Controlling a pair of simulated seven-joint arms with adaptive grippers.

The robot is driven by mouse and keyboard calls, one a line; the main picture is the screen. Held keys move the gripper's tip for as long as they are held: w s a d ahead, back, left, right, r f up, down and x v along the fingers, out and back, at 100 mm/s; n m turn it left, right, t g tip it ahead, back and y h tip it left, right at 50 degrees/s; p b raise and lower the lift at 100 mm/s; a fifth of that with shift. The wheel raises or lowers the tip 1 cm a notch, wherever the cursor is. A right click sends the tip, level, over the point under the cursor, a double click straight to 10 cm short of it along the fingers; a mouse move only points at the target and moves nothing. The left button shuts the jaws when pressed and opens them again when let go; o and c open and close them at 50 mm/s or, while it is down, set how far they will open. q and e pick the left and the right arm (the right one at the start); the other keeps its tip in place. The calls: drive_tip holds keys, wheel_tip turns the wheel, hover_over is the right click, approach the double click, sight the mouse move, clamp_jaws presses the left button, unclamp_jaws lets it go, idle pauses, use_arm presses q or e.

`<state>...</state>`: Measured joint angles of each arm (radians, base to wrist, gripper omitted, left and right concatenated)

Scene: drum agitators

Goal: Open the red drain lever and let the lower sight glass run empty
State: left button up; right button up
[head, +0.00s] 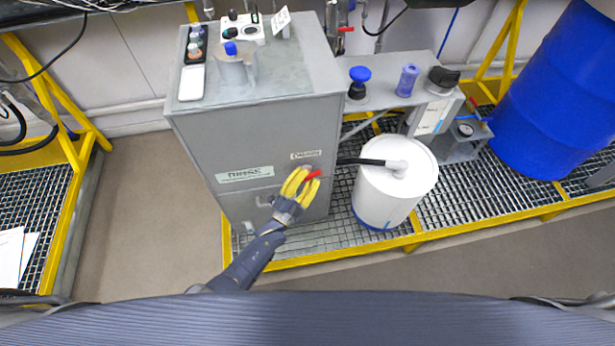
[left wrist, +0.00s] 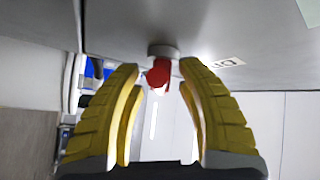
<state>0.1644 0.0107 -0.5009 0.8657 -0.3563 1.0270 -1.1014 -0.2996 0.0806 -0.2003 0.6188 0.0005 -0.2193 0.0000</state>
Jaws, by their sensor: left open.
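The red drain lever (head: 313,175) is on the front of the grey cabinet (head: 255,135), just below a small label and near the black hose. In the left wrist view the lever (left wrist: 158,74) sticks out from a round grey fitting, between the two yellow fingertips. My left gripper (head: 300,181) is open, with its fingers on either side of the lever. I cannot tell whether either finger touches it. I cannot make out the lower sight glass in either view. My right gripper is not in view.
A black hose (head: 362,162) runs from near the lever into a white drum (head: 384,205) on the grating to the right. A jug (head: 236,68) and small items stand on the cabinet top. A blue drum (head: 560,95) stands far right. Bare floor lies left of the cabinet.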

use_arm(q)
drive_tip(key=v, duration=1.2)
